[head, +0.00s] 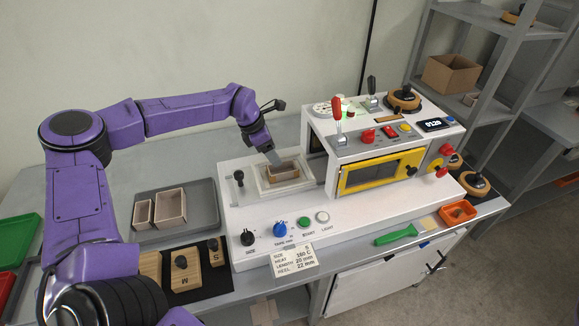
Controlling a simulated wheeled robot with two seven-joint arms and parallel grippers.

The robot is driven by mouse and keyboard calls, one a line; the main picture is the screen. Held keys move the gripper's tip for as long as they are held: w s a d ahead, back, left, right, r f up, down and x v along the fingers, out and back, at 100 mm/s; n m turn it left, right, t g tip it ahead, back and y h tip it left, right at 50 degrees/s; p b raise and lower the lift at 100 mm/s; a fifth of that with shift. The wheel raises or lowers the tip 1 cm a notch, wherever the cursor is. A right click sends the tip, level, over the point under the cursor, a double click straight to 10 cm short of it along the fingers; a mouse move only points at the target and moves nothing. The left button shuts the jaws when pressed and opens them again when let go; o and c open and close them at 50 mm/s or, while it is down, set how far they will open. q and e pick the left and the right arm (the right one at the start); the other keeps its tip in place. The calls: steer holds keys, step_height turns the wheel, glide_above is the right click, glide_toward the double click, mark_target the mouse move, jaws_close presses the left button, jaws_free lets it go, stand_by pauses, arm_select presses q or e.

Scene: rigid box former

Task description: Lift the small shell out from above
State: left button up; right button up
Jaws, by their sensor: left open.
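A small brown open box shell (289,176) sits in the pale square recess (263,187) on the left part of the white machine. My left gripper (274,158) reaches in from the left and points down at the shell's back left edge. It is open. Its fingertips overlap the shell's rim in the view, and I cannot tell whether they touch it. The gripper hides part of the shell's back side. My right gripper is not in view.
The machine's yellow-framed window unit (372,172) stands right of the recess, with a red-knobbed lever (338,110) on it. A grey tray (200,222) at left holds two shells. Wooden blocks (182,275) lie in front. A black knob post (239,178) stands beside the recess.

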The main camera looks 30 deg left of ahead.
mark_target(280, 167)
arm_select(q)
steer(key=shift+s+d+f+p, duration=0.3)
steer(key=shift+f+p, duration=0.1)
steer(key=shift+f, duration=0.1)
steer(key=shift+s+d+f+p, duration=0.2)
steer(key=shift+d+f+p, duration=0.05)
steer(key=shift+f+p, duration=0.2)
steer(key=x, duration=0.2)
steer(key=w+p+x, duration=0.1)
steer(key=x, duration=0.2)
steer(key=shift+w+a, duration=0.1)
steer(key=shift+w, duration=0.05)
steer(key=shift+s+r, duration=0.15)
steer(key=shift+s, duration=0.25)
steer(key=shift+c, duration=1.2)
steer(key=c, duration=0.5)
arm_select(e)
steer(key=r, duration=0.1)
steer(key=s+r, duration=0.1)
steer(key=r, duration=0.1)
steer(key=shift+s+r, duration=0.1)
